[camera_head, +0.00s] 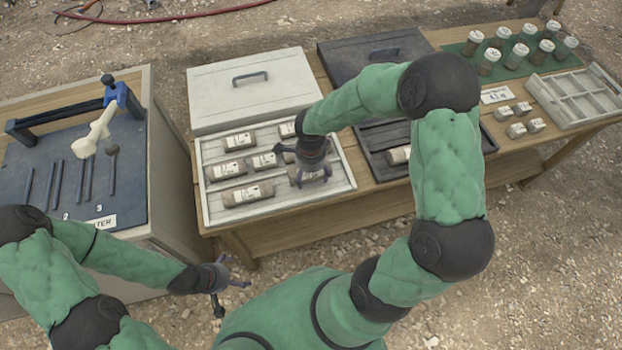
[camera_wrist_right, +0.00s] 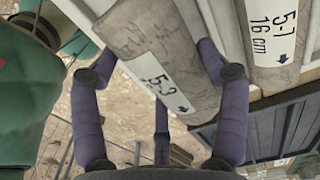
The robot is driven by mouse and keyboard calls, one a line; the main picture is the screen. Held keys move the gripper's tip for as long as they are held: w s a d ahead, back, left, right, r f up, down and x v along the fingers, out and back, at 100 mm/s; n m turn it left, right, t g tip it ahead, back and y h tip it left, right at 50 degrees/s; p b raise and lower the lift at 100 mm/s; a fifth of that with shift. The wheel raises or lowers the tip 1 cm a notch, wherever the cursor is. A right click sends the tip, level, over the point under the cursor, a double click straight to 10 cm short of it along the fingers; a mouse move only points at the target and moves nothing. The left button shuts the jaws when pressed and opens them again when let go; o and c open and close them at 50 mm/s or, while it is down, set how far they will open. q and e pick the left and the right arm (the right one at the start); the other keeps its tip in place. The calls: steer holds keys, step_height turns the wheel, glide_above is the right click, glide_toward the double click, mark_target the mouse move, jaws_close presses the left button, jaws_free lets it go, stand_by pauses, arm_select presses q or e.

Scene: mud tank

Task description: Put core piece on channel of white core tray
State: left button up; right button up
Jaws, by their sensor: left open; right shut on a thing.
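The white core tray (camera_head: 221,217) lies on the wooden table with several grey-brown, white-labelled core pieces (camera_head: 248,193) in its channels. My right gripper (camera_head: 312,176) is over the tray's right front part, its fingers around a core piece. In the right wrist view this core piece (camera_wrist_right: 160,55), labelled 5-3, sits between the purple fingers (camera_wrist_right: 165,95). Whether the held piece touches the channel floor is hidden. My left gripper (camera_head: 222,287) is open and empty in front of the tables.
The white tray's lid (camera_head: 220,100) is behind it. A dark tray (camera_head: 375,140) with a core piece and its dark lid (camera_head: 345,60) are to the right. Jars (camera_head: 520,52), small blocks (camera_head: 516,131) and a divided tray (camera_head: 570,95) are at far right. A tool bench (camera_head: 30,160) is left.

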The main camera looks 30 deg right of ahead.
steer(key=shift+f+b, duration=0.4)
steer(key=shift+f, duration=0.9)
steer(key=shift+f, duration=0.1)
steer(key=o, duration=1.7)
steer(key=shift+s, duration=0.1)
steer(key=shift+r, duration=0.3)
step_height(320, 180, up, 12)
steer(key=p, duration=0.4)
steer(key=shift+f, duration=0.2)
